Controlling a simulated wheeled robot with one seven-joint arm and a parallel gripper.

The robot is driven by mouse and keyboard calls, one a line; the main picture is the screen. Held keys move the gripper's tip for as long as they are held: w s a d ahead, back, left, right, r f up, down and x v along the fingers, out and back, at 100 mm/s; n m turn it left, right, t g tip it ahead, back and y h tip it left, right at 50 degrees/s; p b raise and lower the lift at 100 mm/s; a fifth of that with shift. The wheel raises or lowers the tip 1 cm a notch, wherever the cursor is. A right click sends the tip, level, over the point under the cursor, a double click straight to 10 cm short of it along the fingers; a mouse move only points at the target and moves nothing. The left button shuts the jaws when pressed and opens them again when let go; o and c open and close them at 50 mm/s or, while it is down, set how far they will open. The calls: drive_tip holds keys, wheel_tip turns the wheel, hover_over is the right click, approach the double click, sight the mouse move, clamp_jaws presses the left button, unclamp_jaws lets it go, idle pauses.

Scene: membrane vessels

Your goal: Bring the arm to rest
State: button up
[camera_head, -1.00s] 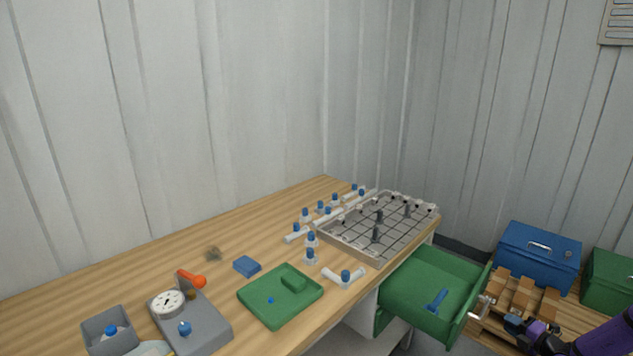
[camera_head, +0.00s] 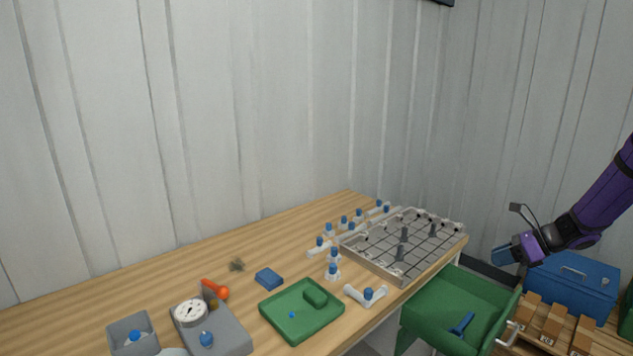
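My arm (camera_head: 600,200) is purple and reaches in from the right edge. My gripper (camera_head: 507,254) hangs in the air in front of the blue box, to the right of the table and above the open green drawer. It is apart from the table and the things on it. The fingers are small and seen from the side, so I cannot tell whether they are open or shut. I see nothing clearly held.
The wooden table (camera_head: 150,284) bears a gridded metal tray (camera_head: 372,262), a green tray (camera_head: 290,324), a grey gauge unit (camera_head: 228,338) and several blue-capped vessels. The open green drawer (camera_head: 425,322) holds a blue tool (camera_head: 461,325). A blue box (camera_head: 590,284) stands at right.

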drive_tip(key=s+a+r+n+g+h, duration=0.2)
drive_tip(key=s+a+r+n, duration=0.45)
drive_tip(key=a+r, duration=0.2)
drive_tip(key=s+a+r+n+g+h, duration=0.1)
drive_tip(key=s+a+r+n+h, duration=0.2)
drive_tip(key=s+a+r+n, duration=0.45)
drive_tip(key=s+a+r+n+t+h, duration=0.1)
drive_tip(key=s+r+n, duration=0.3)
drive_tip(key=s, duration=0.5)
drive_tip(key=s+a+r+n+t+h, duration=0.2)
drive_tip(key=s+r+n, duration=0.3)
drive_tip(key=s+n, duration=0.3)
drive_tip(key=shift+s+a+n+h, duration=0.3)
drive_tip(key=shift+s+a+h, duration=0.35)
drive_tip(key=shift+s, duration=0.3)
